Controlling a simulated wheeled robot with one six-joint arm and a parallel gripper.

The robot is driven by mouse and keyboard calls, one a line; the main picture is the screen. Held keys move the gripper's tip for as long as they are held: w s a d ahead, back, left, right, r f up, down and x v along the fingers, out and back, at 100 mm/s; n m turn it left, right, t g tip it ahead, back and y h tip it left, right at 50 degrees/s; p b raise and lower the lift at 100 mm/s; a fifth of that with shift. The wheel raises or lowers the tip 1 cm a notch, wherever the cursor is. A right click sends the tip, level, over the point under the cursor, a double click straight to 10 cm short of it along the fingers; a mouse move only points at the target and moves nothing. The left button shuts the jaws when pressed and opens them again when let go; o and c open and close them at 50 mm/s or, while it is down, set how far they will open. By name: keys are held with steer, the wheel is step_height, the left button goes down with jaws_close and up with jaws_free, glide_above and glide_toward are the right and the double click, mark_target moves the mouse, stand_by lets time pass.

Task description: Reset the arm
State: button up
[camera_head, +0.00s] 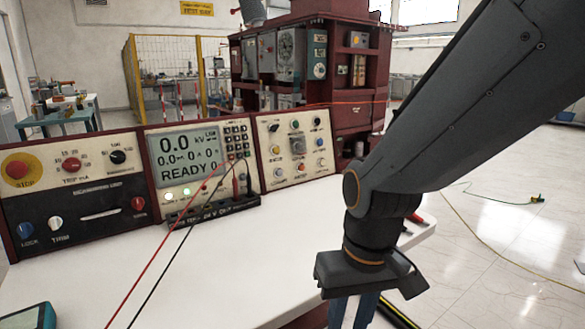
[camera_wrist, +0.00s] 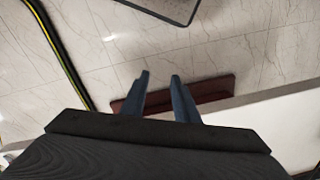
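My gripper (camera_head: 352,312) hangs at the lower end of my arm in the head view, pointing down beside the right edge of the white table (camera_head: 240,262). In the wrist view my gripper (camera_wrist: 159,78) shows two blue-grey fingers with a gap between them. Nothing is between the fingers. Below them are the tiled floor and a dark red table part (camera_wrist: 215,88). The fingertips are cut off at the bottom of the head view.
A control console (camera_head: 200,170) with a display reading READY stands on the table, with red and black leads running from it. A dark red transformer cabinet (camera_head: 310,60) stands behind. A yellow-black cable strip (camera_wrist: 60,50) lies on the floor. Open floor lies to the right.

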steer(key=s+d+r+m+p, duration=0.2)
steer(key=d+r+p, duration=0.8)
steer(key=p, duration=0.4)
steer(key=shift+s+d+r+m+h+p, duration=0.15)
steer(key=shift+r+m+h+p, duration=0.2)
steer(key=shift+r, duration=0.55)
steer(key=shift+s, duration=0.1)
